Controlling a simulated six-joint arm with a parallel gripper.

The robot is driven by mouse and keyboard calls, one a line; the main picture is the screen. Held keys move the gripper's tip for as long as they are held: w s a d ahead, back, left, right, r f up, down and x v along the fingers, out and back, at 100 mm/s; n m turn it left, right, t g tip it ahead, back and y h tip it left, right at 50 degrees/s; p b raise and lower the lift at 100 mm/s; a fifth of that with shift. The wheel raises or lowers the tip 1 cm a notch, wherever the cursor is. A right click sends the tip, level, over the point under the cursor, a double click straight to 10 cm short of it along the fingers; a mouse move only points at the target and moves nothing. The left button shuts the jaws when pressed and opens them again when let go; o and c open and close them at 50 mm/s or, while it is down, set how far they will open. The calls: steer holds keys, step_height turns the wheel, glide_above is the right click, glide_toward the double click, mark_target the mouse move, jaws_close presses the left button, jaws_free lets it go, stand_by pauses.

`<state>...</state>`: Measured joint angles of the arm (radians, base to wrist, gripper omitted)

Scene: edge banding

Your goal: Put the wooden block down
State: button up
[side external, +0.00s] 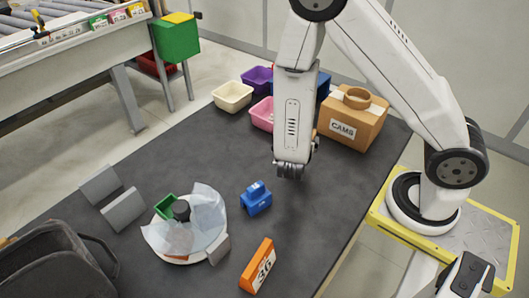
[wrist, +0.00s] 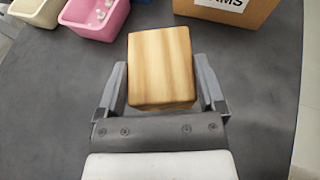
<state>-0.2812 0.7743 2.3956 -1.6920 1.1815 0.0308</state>
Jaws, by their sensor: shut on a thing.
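The wooden block (wrist: 160,67) is light brown with darker grain. In the wrist view it sits between the two fingers of my gripper (wrist: 161,85), which are shut on its sides. In the side view my gripper (side external: 291,172) points down over the dark table (side external: 330,190), and the block is hidden there. I cannot tell whether the block touches the table.
A cardboard box marked CAMS (side external: 350,125) and pink (side external: 263,114), cream (side external: 232,96) and purple (side external: 258,79) bins stand behind. A blue object (side external: 256,198), an orange block marked 36 (side external: 258,266) and a round dish (side external: 187,226) lie toward the front.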

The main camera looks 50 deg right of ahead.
steer(key=shift+f, duration=0.1)
steer(key=shift+f, duration=2.15)
steer(key=shift+f, duration=1.75)
steer(key=shift+f, duration=0.1)
steer(key=o, duration=1.1)
steer(key=shift+a, duration=0.1)
steer(key=shift+v, duration=5.95)
